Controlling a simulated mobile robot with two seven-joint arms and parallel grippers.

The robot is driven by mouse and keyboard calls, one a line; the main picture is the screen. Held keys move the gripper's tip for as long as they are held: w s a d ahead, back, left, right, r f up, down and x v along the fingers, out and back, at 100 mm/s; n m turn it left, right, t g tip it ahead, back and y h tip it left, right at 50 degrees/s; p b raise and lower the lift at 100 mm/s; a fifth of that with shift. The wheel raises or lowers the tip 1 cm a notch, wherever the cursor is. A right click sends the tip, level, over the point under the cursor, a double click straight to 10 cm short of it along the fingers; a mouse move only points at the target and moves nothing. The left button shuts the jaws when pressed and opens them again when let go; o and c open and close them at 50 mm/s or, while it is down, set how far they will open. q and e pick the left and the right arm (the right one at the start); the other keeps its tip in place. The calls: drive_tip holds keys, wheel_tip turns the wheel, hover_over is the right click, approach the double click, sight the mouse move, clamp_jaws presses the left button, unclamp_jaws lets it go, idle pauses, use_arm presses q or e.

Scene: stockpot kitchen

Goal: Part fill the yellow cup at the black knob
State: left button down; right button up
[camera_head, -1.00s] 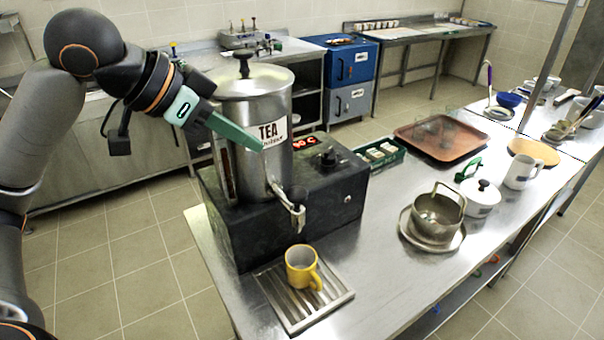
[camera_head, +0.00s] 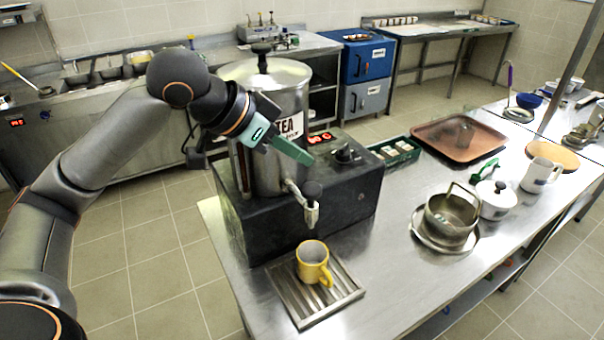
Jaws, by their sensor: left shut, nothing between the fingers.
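The yellow cup (camera_head: 313,262) stands upright on the slatted drip tray (camera_head: 343,297), below the spout of the steel tea urn (camera_head: 262,165). Its inside looks pale; I cannot tell whether it holds any liquid. The black knob (camera_head: 312,190) sits on top of the urn's tap (camera_head: 311,214), above and behind the cup. My left gripper (camera_head: 308,160) is shut and empty, with green fingers pointing right and down. It is in front of the urn, above the black knob and apart from it, and partly covers the TEA label. My right gripper does not show.
The black urn base (camera_head: 290,235) has a dial (camera_head: 346,155) and red display. A green box (camera_head: 398,152), brown tray (camera_head: 458,138), steel pot (camera_head: 450,215), lidded white pot (camera_head: 494,198) and white mug (camera_head: 541,175) stand to the right. The counter before them is clear.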

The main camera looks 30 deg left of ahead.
sight(316, 184)
use_arm(q)
drive_tip(key=f, duration=0.5)
drive_tip(key=shift+w+d+b, duration=0.2)
drive_tip(key=shift+w+b, duration=0.15)
drive_tip(key=shift+b, duration=0.05)
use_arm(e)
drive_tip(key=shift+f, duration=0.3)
